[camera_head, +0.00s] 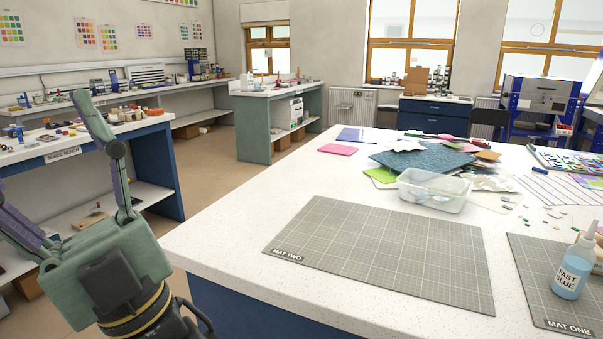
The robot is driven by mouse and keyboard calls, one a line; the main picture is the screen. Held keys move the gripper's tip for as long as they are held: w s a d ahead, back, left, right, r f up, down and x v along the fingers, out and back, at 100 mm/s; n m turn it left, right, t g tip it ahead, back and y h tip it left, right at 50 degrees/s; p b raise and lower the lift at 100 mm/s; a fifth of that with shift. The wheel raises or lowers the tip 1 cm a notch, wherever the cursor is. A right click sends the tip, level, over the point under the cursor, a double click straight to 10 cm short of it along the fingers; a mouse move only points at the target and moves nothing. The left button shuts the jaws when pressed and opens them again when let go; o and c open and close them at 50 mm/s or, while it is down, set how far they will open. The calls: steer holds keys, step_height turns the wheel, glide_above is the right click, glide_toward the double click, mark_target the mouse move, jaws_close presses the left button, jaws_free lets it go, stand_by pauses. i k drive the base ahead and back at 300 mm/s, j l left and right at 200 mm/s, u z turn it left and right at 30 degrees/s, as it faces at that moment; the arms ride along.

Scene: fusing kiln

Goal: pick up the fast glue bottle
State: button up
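The fast glue bottle (573,270) stands upright on mat one (528,268) at the right edge of the head view. It is a clear bottle with light blue contents, a "FAST GLUE" label and a pale nozzle. My gripper (55,165) is at the lower left, over the floor beside the white table (215,245). Its two fingers are spread wide with nothing between them. It is far to the left of the bottle, with mat two (388,253) lying between them.
A clear plastic tub (433,190) stands behind mat two, with coloured sheets (420,160) stacked behind it. Small glass pieces (553,222) lie scattered behind mat one. Something brownish, cut off by the frame, is close behind the bottle. Mat two is bare.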

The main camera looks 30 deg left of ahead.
mark_target(579, 261)
steer(key=j+z, duration=0.6)
steer(key=z, duration=0.15)
steer(key=j+z, duration=0.4)
steer(key=i+j, duration=0.3)
steer(key=i, duration=0.05)
